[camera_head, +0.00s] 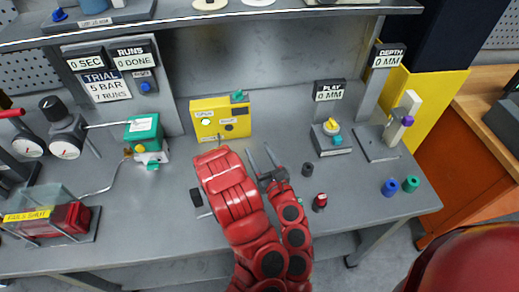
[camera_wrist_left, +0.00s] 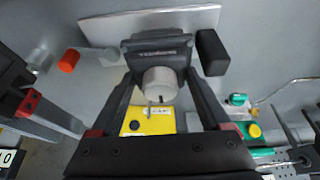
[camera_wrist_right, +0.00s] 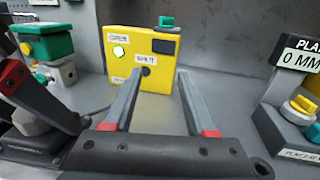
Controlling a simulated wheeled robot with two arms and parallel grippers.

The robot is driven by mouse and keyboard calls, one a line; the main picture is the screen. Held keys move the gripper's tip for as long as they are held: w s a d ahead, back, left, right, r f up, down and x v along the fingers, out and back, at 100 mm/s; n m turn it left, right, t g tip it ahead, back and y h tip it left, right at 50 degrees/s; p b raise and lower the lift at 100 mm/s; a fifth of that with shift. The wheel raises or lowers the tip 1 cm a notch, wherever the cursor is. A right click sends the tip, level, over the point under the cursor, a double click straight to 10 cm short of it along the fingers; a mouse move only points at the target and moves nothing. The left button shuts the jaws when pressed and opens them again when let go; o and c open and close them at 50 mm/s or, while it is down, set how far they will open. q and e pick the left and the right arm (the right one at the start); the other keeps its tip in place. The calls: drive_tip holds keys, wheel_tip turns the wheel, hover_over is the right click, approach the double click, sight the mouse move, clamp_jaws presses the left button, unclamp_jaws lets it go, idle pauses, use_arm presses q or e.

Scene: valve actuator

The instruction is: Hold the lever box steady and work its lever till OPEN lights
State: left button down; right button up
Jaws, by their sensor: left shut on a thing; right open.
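The yellow box (camera_head: 235,106) stands at the back of the bench, with OPEN and SHUT labels and a teal knob on top. In the right wrist view its OPEN lamp (camera_wrist_right: 119,51) looks bright and pale with a green rim; its SHUT lamp (camera_wrist_right: 146,72) is dark. My left gripper (camera_wrist_left: 160,74) is shut on a dark grey block (camera_wrist_left: 155,47) with a pale cylinder. My red forearm hides this grip in the head view. My right gripper (camera_head: 260,152) is open and empty, just in front of the yellow box.
A green-topped valve (camera_head: 144,129) stands left of the yellow box. A small black block (camera_head: 196,197) lies beside my left forearm. A dark cylinder (camera_head: 308,168) and a red knob (camera_head: 320,199) are to the right. The bench's front right is mostly clear.

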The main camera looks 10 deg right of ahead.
drive_tip(key=shift+d+r, duration=0.1)
drive_tip(key=shift+r, duration=0.6)
use_arm(q)
unclamp_jaws()
